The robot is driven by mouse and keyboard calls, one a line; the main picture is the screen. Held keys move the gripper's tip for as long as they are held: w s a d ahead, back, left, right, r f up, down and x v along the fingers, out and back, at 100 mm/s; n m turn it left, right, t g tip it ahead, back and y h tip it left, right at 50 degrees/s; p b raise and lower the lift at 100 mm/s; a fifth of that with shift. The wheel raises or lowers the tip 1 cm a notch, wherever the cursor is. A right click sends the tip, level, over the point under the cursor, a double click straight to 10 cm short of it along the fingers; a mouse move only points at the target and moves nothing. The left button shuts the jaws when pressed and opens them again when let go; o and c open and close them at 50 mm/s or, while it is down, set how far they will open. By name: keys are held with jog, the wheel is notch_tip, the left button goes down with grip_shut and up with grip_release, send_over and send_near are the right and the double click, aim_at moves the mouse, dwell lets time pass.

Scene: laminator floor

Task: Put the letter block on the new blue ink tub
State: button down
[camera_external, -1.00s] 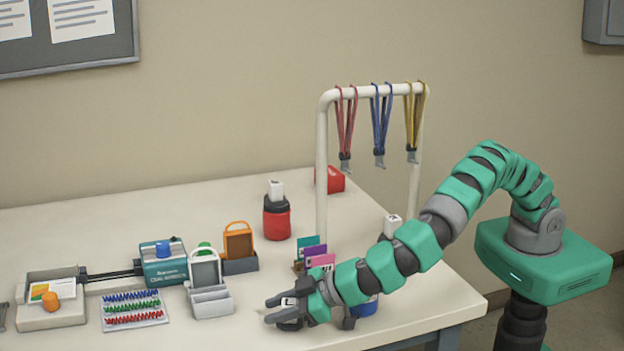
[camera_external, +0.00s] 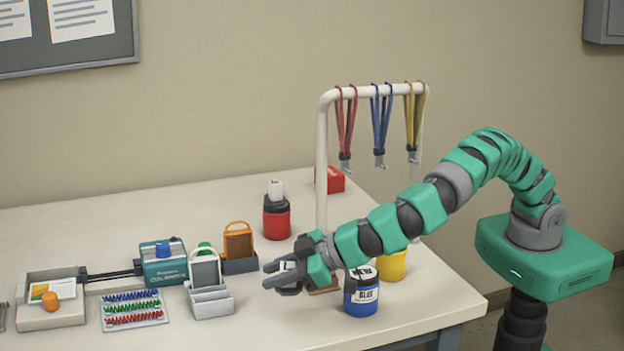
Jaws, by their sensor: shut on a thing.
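My gripper (camera_external: 284,275) is shut on a small white letter block (camera_external: 287,266), which shows only partly between the dark fingers. It is held above the table, left of the blue tub; the letter cannot be read. The blue ink tub (camera_external: 361,297) stands upright near the table's front edge, with a label reading "BLUE". A white piece marked "NEW" (camera_external: 363,272) shows at its top, partly behind my wrist.
A yellow tub (camera_external: 391,265) stands just behind the blue one, partly hidden by my arm. A red tub (camera_external: 277,220) with a white block on top stands further back. The lanyard rack (camera_external: 321,160) rises behind my arm. Card holders (camera_external: 211,300) stand left of my gripper.

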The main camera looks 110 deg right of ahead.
jog(key=shift+r, duration=0.85)
